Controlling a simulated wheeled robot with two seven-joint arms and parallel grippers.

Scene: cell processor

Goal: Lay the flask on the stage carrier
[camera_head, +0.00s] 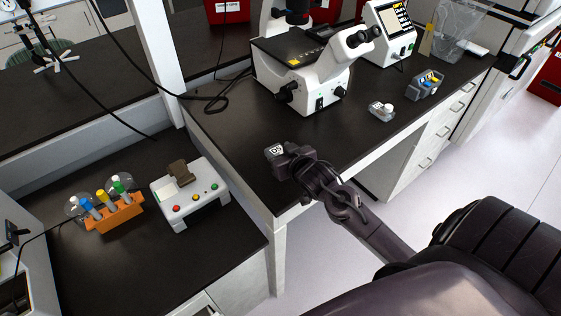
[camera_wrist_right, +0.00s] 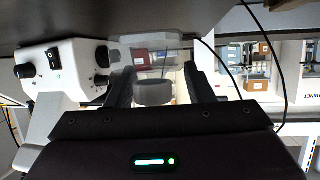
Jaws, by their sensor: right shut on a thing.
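My right gripper (camera_head: 290,162) is over the near edge of the main bench, in front of the microscope and apart from it. The microscope also shows inverted in the wrist view (camera_wrist_right: 70,65). My left gripper is not in view.
A white-capped item (camera_head: 381,112) and a grey rack (camera_head: 426,85) stand on the bench to the right. A white device (camera_head: 389,36) stands behind. An orange tube rack (camera_head: 113,216) and a button box (camera_head: 190,195) are on the lower left bench. Bench is clear before the microscope.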

